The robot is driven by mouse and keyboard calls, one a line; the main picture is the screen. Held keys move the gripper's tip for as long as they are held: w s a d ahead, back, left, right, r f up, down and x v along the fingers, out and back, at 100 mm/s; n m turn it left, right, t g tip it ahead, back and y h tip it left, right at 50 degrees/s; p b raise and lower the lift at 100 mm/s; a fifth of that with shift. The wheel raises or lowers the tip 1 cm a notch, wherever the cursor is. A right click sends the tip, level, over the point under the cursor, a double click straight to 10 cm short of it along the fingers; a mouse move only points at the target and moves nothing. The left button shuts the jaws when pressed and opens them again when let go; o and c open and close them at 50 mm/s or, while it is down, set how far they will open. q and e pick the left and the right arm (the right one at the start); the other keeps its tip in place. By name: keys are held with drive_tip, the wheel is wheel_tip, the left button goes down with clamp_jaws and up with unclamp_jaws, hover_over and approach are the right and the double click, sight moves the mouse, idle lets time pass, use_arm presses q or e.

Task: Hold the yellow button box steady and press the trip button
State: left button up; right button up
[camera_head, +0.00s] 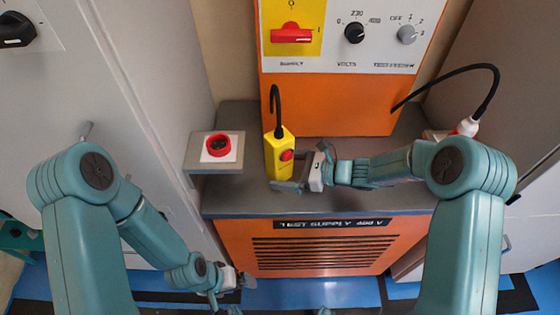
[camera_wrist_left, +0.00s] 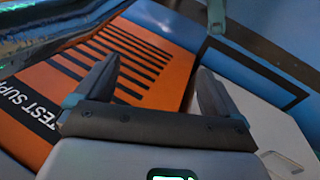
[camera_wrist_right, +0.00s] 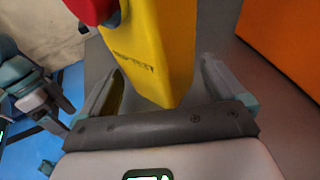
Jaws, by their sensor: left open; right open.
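The yellow button box (camera_head: 279,156) stands upright on the grey top of the orange test supply unit, with a black cable rising from its top. My right gripper (camera_head: 290,184) is open at the lower part of the box. In the right wrist view the yellow box (camera_wrist_right: 158,50) stands between and beyond the spread fingers (camera_wrist_right: 160,85); I cannot tell whether they touch it. The red button (camera_wrist_right: 92,10) shows at the top left there. My left gripper (camera_head: 232,296) hangs low before the orange front, open and empty, its fingers (camera_wrist_left: 155,90) apart.
A small grey shelf (camera_head: 214,166) with a red round device (camera_head: 219,145) is left of the box. The orange panel (camera_head: 330,100) with a red switch (camera_head: 291,34) and knobs rises behind. A grey cabinet (camera_head: 130,90) is at left. A black cable (camera_head: 450,72) arcs at right.

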use_arm(q)
drive_tip(key=shift+f, duration=0.2)
use_arm(e)
drive_tip(key=shift+w+a+f, duration=0.15)
drive_tip(key=shift+a, duration=0.2)
drive_tip(key=c, duration=0.6)
use_arm(q)
clamp_jaws()
idle(1.0)
